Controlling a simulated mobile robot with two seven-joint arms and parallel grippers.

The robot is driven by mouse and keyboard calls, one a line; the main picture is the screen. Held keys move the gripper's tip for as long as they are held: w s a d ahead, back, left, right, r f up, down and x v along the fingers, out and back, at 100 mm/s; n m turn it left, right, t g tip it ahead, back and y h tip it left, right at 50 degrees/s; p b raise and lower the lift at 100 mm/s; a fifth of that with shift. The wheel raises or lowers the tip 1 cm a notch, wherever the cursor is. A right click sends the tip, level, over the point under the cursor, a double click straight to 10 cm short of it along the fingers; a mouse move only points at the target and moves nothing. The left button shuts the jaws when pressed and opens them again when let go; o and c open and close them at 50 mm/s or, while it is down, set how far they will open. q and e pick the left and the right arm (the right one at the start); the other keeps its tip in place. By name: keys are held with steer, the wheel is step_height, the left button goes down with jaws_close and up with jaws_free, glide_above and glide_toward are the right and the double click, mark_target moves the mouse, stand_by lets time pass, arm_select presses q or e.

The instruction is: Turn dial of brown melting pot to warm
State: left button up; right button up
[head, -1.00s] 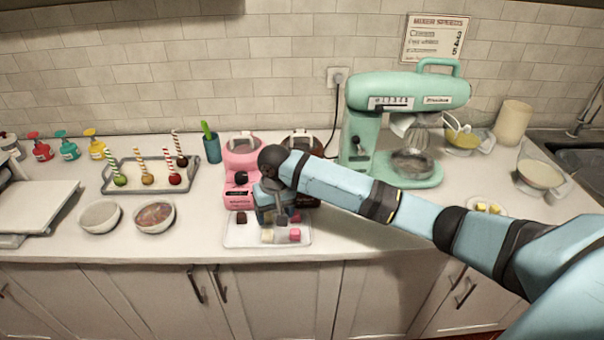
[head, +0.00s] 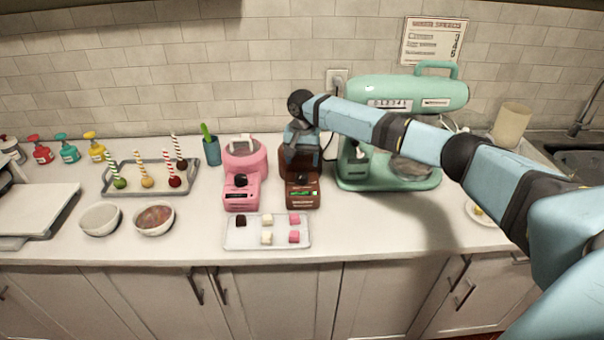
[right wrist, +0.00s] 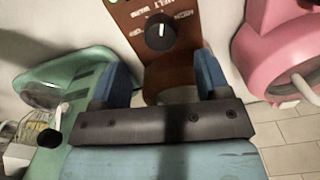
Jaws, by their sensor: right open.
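The brown melting pot (head: 303,201) stands on the counter, right of the pink one. Its black dial (right wrist: 160,34) shows in the right wrist view on a brown panel with OFF, WARM, MELT and HIGH lettering. A white mark on the dial points up in that view, roughly toward MELT; the exact setting is hard to tell. My right gripper (head: 300,165) is over the brown pot, hiding much of its top. In the right wrist view, my right gripper's blue fingers (right wrist: 161,75) are apart and empty, with the dial beyond them, not between them. My left gripper is out of view.
The pink melting pot (head: 241,190) stands close on the left, the green mixer (head: 390,178) close on the right. A tray (head: 257,242) of colored cubes lies in front. Bowls and a cake-pop tray (head: 112,187) are farther left. The counter's front strip is clear.

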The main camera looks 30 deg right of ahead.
mark_target(302, 175)
step_height(302, 175, down, 6)
steer(key=shift+f, duration=0.1)
steer(key=shift+c, duration=0.5)
steer(key=c, duration=0.8)
steer(key=shift+a+n+p, duration=0.1)
steer(key=shift+n+p, duration=0.8)
steer(key=shift+p, duration=0.45)
steer(key=shift+c, duration=0.2)
steer(key=shift+n+p, duration=1.1)
steer(key=shift+n, duration=0.1)
steer(key=shift+n+p, duration=0.7)
steer(key=shift+n, duration=0.5)
steer(key=shift+n+p, duration=0.55)
steer(key=shift+n, duration=0.95)
